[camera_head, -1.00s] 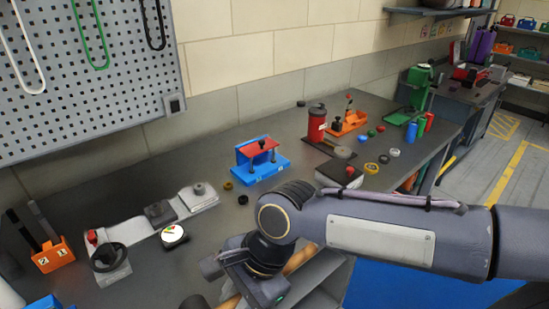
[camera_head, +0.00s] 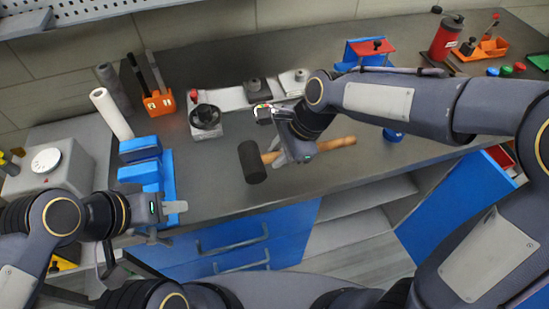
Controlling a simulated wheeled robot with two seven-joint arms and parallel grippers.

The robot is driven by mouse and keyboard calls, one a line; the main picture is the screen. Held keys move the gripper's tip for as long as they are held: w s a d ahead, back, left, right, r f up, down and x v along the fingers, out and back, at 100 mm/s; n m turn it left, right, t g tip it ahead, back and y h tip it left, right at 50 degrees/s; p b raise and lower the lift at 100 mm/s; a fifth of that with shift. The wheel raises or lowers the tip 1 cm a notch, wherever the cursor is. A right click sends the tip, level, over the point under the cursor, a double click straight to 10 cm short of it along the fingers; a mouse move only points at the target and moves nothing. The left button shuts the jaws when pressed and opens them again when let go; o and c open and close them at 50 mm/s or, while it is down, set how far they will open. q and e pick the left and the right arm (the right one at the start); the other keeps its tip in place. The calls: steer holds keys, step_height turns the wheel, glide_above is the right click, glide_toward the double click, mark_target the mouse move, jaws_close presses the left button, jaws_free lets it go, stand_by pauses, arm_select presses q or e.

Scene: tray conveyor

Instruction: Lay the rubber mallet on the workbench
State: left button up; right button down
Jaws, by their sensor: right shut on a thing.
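The rubber mallet (camera_head: 253,163) has a black cylindrical head and a light wooden handle. It shows over the front part of the grey workbench (camera_head: 212,185), its head to the left and its handle running right. My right gripper (camera_head: 285,155) is shut on the handle near the head and partly hides it. I cannot tell whether the mallet touches the bench top. My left gripper (camera_head: 168,222) is open and empty at the bench's front left edge.
A blue block-shaped fixture (camera_head: 143,165) stands just behind my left gripper. An orange holder (camera_head: 159,103), a black handwheel (camera_head: 205,116) and a white roll (camera_head: 111,114) are farther back. Bare bench top lies left of the mallet.

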steer(key=shift+w+a+f, duration=0.25)
steer(key=shift+w+f, duration=0.2)
steer(key=shift+f, duration=0.15)
steer(key=shift+w+a+f, duration=0.25)
steer(key=shift+w+f, duration=0.15)
steer(key=shift+f, duration=0.2)
step_height(320, 180, down, 3)
steer(key=c, duration=1.3)
jaws_free()
steer(key=shift+o, duration=0.2)
